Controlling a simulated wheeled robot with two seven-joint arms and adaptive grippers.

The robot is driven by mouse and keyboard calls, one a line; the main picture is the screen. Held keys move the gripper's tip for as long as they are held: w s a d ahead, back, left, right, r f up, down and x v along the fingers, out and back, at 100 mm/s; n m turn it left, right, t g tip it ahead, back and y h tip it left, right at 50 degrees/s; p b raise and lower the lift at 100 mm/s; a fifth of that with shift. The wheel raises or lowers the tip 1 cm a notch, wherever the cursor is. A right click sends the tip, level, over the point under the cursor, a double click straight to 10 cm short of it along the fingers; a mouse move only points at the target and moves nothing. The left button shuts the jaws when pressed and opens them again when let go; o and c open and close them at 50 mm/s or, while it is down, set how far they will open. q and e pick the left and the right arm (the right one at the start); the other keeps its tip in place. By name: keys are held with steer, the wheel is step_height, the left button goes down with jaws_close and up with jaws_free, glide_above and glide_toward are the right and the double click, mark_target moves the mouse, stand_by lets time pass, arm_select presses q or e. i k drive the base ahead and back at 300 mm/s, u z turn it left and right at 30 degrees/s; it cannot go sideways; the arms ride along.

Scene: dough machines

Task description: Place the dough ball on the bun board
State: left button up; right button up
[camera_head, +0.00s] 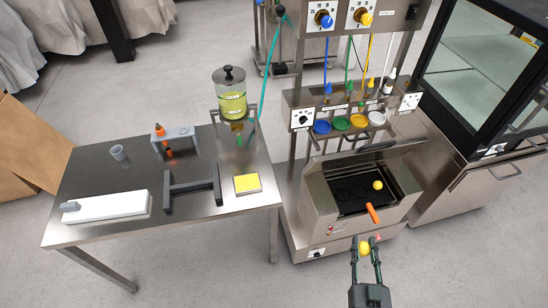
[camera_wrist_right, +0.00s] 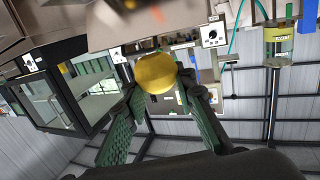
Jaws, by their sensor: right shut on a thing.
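My right gripper (camera_head: 366,246) is at the lower right of the head view, in front of the machine. It is shut on a yellow dough ball (camera_head: 364,249), held in the air between its green fingers. In the right wrist view the held ball (camera_wrist_right: 155,73) sits at the fingertips. A second yellow ball (camera_head: 377,185) rests in the machine's dark tray (camera_head: 350,208), which has round hollows. A long white board (camera_head: 110,207) lies on the steel table at left; I cannot tell which of these is the bun board. My left gripper is out of view.
The open machine (camera_head: 318,215) has an orange handle (camera_head: 372,213) sticking out toward my gripper and a raised lid behind. The steel table (camera_head: 110,172) also carries a dark stand (camera_head: 190,187), a yellow block (camera_head: 247,184) and a dispenser (camera_head: 232,95). A glass cabinet stands at right.

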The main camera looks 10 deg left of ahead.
mark_target(102, 206)
steer(key=k, duration=1.15)
steer(key=u, duration=0.65)
steer(key=i, duration=0.85)
steer(key=u, duration=1)
steer(key=i, duration=0.55)
steer(key=u, duration=0.15)
